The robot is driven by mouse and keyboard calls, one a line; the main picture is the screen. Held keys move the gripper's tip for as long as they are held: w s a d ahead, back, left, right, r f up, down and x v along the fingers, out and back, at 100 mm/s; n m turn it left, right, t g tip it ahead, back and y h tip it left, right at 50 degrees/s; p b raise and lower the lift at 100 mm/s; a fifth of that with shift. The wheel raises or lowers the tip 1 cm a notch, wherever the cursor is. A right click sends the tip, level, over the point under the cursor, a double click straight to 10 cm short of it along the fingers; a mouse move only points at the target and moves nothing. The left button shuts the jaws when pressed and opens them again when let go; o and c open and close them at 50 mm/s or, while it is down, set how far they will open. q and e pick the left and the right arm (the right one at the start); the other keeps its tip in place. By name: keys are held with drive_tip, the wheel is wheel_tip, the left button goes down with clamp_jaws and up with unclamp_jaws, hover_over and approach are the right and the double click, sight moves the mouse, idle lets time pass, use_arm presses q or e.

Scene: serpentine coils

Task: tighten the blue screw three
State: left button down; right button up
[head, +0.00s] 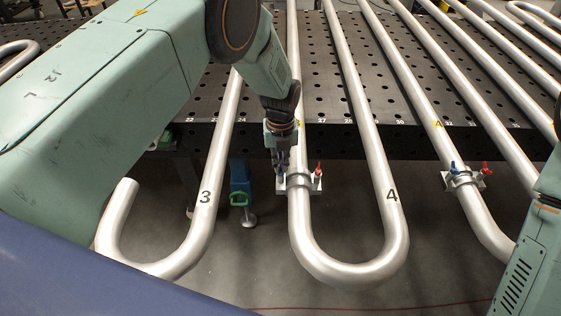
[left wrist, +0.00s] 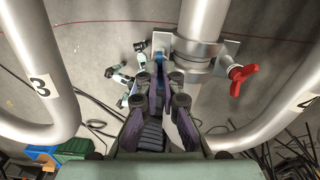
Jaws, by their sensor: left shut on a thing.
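A metal clamp (head: 298,181) sits around the silver tube between the labels 3 and 4. Its blue screw is on the left side and its red screw (head: 318,169) on the right. My left gripper (head: 281,166) comes down from above onto the left side of the clamp. In the left wrist view the left gripper (left wrist: 160,84) is shut on the blue screw (left wrist: 159,88), which its fingers partly hide. The red screw (left wrist: 242,77) stands clear to the right, and the clamp (left wrist: 199,56) crosses the tube. My right gripper is not in view.
A second clamp (head: 463,180) with a blue and a red screw is on another tube to the right. Silver tube bends flank the left gripper. A dark perforated table (head: 300,142) lies behind, with grey floor below.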

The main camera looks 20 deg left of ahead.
use_arm(q)
drive_tip(key=shift+w+r, duration=0.2)
drive_tip(key=c, duration=1.5)
unclamp_jaws()
drive_tip(key=shift+s, duration=0.3)
drive_tip(key=shift+f, duration=0.1)
drive_tip(key=shift+w, duration=0.1)
wheel_tip(320, 180, up, 12)
drive_tip(key=shift+r, duration=0.1)
